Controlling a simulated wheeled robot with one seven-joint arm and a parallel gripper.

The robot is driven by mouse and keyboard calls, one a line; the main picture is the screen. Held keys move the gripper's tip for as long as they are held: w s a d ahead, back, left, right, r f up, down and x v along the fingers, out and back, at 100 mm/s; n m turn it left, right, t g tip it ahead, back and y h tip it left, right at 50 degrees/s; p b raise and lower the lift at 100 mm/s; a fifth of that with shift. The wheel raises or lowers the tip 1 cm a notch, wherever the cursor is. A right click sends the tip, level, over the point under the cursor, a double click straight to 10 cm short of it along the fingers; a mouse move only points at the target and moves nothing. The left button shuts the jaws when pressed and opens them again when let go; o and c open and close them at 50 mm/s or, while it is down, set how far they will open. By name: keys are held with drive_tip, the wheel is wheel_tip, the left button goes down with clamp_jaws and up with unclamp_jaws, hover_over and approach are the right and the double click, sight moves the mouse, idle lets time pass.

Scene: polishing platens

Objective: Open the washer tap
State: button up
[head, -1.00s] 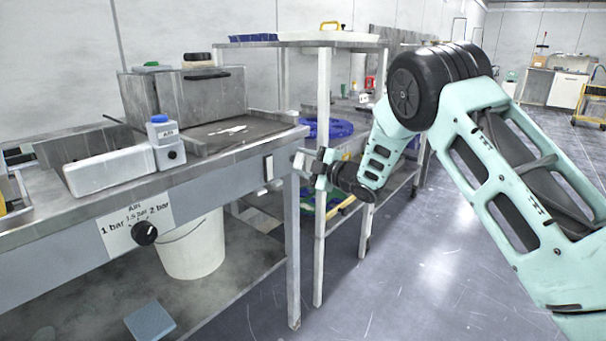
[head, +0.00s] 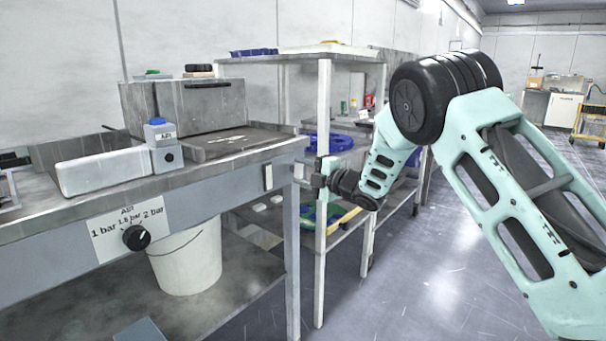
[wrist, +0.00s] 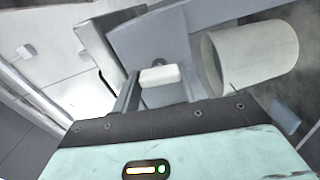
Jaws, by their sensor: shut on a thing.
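My gripper (head: 315,180) is beyond the right end of the grey bench, near a white shelf post, with its tips turned toward the bench. The wrist view shows a small white block (wrist: 160,77) between its fingers, and the gripper is shut on it. The block's back is hidden, and I cannot tell if it is fixed to anything. I cannot make out a tap marked as the washer's. A black knob (head: 137,237) on a white AIR plate marked in bar is on the bench front. A pale switch-like plate (head: 268,177) sits at the front's right end.
A white bucket (head: 186,262) stands under the bench (head: 215,178); it also shows in the wrist view (wrist: 252,58). A shelf rack (head: 324,120) is close behind my gripper.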

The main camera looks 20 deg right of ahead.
drive_tip(key=shift+f, duration=0.1)
drive_tip(key=o, duration=1)
drive_tip(key=p+v, duration=0.1)
drive_tip(key=v, duration=1.6)
drive_tip(key=shift+s+d, duration=0.1)
drive_tip(key=shift+s, duration=0.05)
